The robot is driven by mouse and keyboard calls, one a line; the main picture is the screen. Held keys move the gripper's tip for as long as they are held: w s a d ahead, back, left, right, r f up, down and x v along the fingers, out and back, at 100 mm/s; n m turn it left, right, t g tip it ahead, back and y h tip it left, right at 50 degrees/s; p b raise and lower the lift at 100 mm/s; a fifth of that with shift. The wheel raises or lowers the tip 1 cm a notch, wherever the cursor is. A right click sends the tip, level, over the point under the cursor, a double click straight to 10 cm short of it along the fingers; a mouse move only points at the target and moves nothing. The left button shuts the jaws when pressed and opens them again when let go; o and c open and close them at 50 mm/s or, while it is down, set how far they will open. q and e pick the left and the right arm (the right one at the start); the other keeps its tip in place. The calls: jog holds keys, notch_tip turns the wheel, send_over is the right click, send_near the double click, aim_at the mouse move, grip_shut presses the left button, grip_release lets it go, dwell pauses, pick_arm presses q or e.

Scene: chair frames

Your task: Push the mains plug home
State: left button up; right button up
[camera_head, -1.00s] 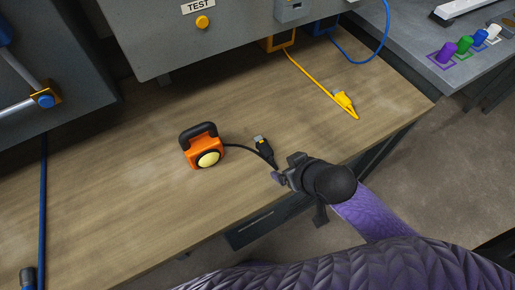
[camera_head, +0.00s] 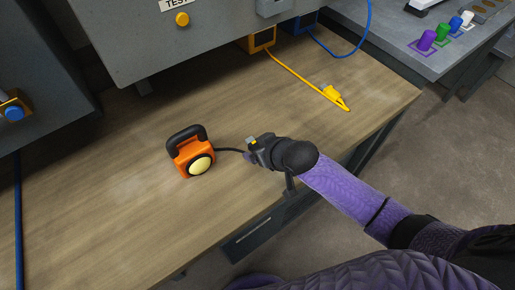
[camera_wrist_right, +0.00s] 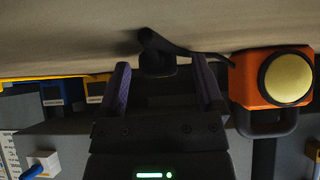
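The black mains plug (camera_head: 252,141) lies on the wooden bench at the end of the black cord of an orange lamp (camera_head: 190,158). My right gripper (camera_head: 256,153) is low over the bench at the plug and hides most of it in the head view. In the right wrist view, my right gripper (camera_wrist_right: 164,75) has its two purple-padded fingers apart, with the dark plug (camera_wrist_right: 157,60) between them near the tips. There is a gap to each finger. A grey socket box (camera_head: 273,7) is on the panel front, partly cut off. My left gripper is not in view.
A yellow cable with a yellow connector (camera_head: 333,93) lies right of my gripper. A blue cable (camera_head: 350,60) hangs at the back. The grey cabinet (camera_head: 150,40) overhangs the bench's rear. Colored pegs (camera_head: 443,33) stand on the side table. The bench's front left is clear.

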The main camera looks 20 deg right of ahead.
grip_shut()
notch_tip(320, 180, up, 10)
jog(key=p, duration=0.4)
jog(key=shift+f, duration=0.15)
